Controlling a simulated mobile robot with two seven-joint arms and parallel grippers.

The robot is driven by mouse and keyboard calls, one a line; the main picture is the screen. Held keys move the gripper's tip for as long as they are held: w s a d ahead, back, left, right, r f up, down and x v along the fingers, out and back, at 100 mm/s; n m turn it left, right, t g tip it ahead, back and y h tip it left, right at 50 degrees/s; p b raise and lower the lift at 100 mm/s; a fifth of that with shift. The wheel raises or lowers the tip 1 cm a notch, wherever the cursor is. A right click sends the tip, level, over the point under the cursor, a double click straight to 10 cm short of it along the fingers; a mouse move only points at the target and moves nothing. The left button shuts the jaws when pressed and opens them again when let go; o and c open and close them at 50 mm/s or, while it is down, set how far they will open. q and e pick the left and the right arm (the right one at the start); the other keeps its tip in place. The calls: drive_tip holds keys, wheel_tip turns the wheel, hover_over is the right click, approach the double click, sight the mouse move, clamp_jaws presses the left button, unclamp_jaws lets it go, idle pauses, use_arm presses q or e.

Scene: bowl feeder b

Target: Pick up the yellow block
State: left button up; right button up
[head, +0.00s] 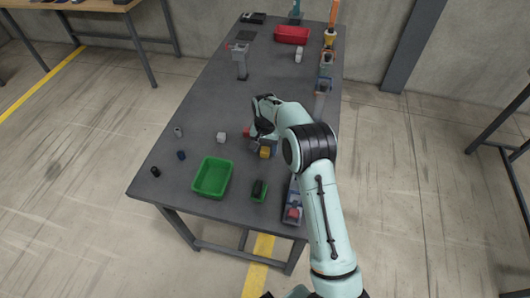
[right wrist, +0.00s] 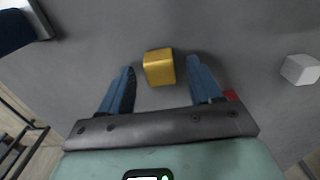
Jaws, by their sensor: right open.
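The yellow block (right wrist: 159,68) is a small cube on the dark grey table. In the right wrist view it lies between and slightly beyond the tips of my two blue fingers, apart from both. My right gripper (right wrist: 162,78) is open and empty. My left gripper is in neither view.
A red block (head: 246,132) lies beside my right gripper, and a white block (head: 222,137) further left. A green tray (head: 198,190) stands near the front edge. A small green holder with a black item (head: 259,189) is beside it. The table's middle (head: 215,100) is clear.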

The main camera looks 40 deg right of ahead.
drive_tip(key=c, duration=1.1)
